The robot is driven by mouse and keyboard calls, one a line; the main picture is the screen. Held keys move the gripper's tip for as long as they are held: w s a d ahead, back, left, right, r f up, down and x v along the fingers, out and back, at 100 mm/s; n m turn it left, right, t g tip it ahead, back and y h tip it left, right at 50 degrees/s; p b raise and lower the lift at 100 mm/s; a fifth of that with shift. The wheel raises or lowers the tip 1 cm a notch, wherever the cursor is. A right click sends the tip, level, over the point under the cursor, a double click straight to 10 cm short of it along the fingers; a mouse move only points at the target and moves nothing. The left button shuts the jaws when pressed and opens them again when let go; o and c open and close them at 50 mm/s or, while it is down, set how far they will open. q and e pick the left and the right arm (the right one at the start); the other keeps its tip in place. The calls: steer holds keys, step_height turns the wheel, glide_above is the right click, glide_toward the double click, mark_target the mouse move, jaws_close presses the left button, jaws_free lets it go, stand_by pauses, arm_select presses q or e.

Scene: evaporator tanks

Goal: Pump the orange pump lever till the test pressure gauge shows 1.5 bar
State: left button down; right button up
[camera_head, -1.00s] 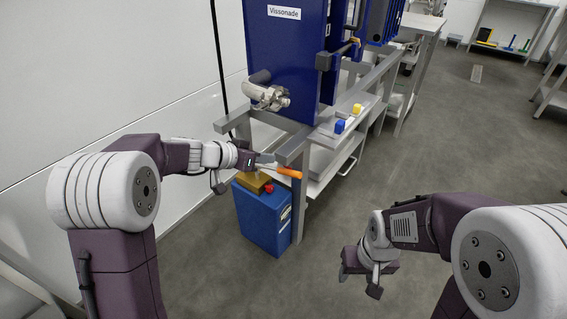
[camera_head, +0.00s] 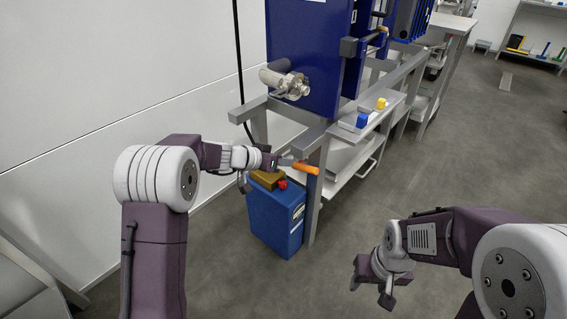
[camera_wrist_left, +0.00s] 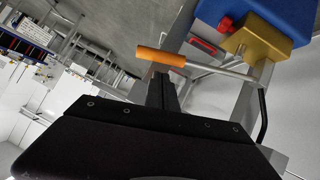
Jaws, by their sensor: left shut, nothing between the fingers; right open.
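The orange pump lever handle (camera_head: 306,168) sticks out above a blue pump box (camera_head: 275,218) with a brass-coloured block (camera_head: 267,178) and a red knob on top. My left gripper (camera_head: 287,161) is shut and empty, just left of the handle. In the left wrist view, the orange handle (camera_wrist_left: 162,56) sits on a metal rod just beyond the fingertips (camera_wrist_left: 161,78). Whether they touch is unclear. The brass block (camera_wrist_left: 257,43) and red knob (camera_wrist_left: 225,23) show at upper right. My right gripper (camera_head: 372,287) is open and empty, low over the floor. I cannot make out a test pressure gauge.
A blue tank unit (camera_head: 312,55) with a metal valve (camera_head: 290,83) stands on a grey frame behind the pump. Blue (camera_head: 362,120) and yellow (camera_head: 381,103) blocks sit on its ledge. A white wall lies left.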

arm_select(q)
steer(key=x, duration=0.6)
arm_select(e)
steer(key=shift+f, duration=0.3)
